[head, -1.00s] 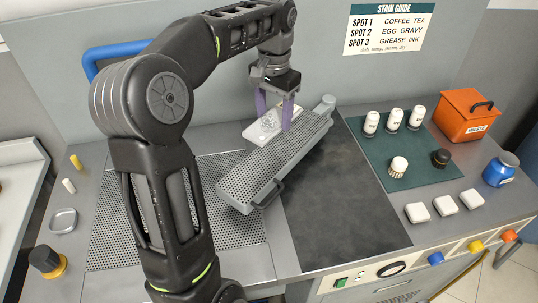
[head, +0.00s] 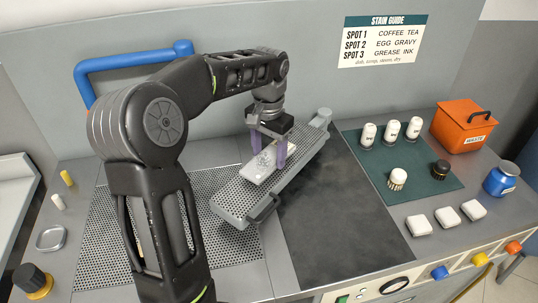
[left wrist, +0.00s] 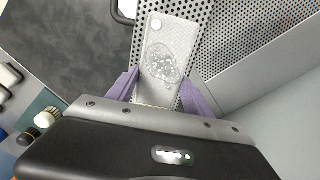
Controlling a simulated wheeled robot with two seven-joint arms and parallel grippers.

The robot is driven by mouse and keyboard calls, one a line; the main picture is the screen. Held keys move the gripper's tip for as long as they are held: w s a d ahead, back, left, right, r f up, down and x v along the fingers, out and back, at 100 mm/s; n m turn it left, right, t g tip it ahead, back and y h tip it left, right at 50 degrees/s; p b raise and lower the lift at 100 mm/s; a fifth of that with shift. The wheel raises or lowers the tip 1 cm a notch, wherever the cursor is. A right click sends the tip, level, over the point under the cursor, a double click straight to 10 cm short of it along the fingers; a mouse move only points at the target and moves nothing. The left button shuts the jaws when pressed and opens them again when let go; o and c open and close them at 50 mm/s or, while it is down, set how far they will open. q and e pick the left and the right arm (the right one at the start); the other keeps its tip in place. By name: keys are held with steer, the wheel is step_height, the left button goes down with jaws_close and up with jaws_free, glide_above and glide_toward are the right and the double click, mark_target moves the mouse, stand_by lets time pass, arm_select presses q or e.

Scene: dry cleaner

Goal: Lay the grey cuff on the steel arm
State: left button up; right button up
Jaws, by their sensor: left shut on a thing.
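The grey cuff (head: 259,169) is a flat light-grey piece with a speckled wet-looking patch and a pale round button. It is over the perforated top of the steel arm (head: 234,197), roughly in line with it. I cannot tell whether it touches the surface. My left gripper (head: 269,152) points down with its purple fingers on both sides of the cuff, shut on it. In the left wrist view the cuff (left wrist: 168,45) extends out from between the fingers (left wrist: 162,92). My right gripper is not in view.
The steel arm has a dark front handle (head: 263,208). A dark board (head: 340,210) lies right of it. A green mat (head: 425,180) holds white bottles and brushes. An orange waste box (head: 463,130) and a blue jar (head: 501,181) stand at right. A blue rail (head: 130,62) is behind.

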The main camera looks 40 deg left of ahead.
mark_target(269, 157)
arm_select(q)
steer(key=shift+f, duration=0.6)
steer(key=shift+f, duration=0.1)
steer(key=o, duration=1.3)
steer(key=shift+o, duration=0.2)
step_height(269, 157, up, 6)
steer(key=shift+r+b, duration=0.25)
steer(key=shift+b, duration=0.1)
steer(key=shift+r+p, duration=2.75)
steer(key=shift+r, duration=0.15)
